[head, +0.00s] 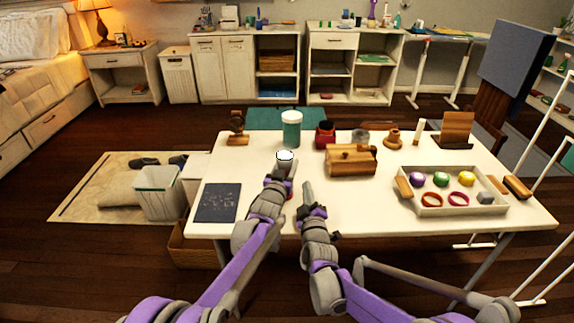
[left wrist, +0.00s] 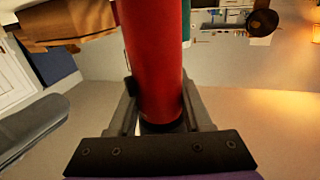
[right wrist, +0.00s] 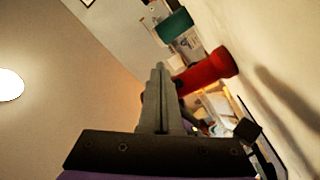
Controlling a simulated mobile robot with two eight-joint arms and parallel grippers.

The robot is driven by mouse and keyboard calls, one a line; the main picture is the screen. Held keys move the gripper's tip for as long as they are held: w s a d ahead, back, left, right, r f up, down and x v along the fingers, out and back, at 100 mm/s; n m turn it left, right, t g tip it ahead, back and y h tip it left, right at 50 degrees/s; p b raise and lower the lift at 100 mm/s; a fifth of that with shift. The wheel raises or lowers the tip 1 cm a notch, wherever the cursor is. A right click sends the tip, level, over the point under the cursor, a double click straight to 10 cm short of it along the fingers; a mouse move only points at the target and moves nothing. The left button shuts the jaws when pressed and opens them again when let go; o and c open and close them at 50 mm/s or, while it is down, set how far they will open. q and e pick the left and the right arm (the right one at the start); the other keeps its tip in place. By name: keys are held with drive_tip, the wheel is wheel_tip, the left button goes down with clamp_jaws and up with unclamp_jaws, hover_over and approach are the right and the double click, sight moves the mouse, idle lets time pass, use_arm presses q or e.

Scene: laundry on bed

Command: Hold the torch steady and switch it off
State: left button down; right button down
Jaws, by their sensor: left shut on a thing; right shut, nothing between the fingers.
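The torch is a red cylinder with a black end, and my left gripper (left wrist: 162,105) is shut around it. In the left wrist view the torch (left wrist: 152,55) fills the middle, between the two fingers. In the head view a bright white disc (head: 285,155) shows at the tip of my left gripper (head: 284,171). I cannot tell for sure whether it is the lit torch face. My right gripper (head: 307,190) is shut and empty, just right of the left one. In the right wrist view its fingertips (right wrist: 158,70) are near the red torch (right wrist: 208,70). The switch cannot be made out.
A tray (head: 450,207) with balls and rings is at the right. The table's front middle is clear.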

drive_tip(key=shift+w+a, duration=0.85)
drive_tip(key=shift+a, duration=0.2)
idle(1.4)
drive_tip(key=shift+w+a, duration=0.3)
drive_tip(key=shift+w+a, duration=0.2)
drive_tip(key=shift+a, duration=0.1)
idle(0.6)
drive_tip(key=shift+d, duration=0.1)
drive_tip(key=shift+s+d, duration=0.5)
drive_tip(key=shift+s, duration=0.05)
drive_tip(key=shift+s+d, duration=1)
drive_tip(key=shift+d, duration=0.15)
drive_tip(key=shift+s+d, duration=0.95)
drive_tip(key=shift+d, duration=0.2)
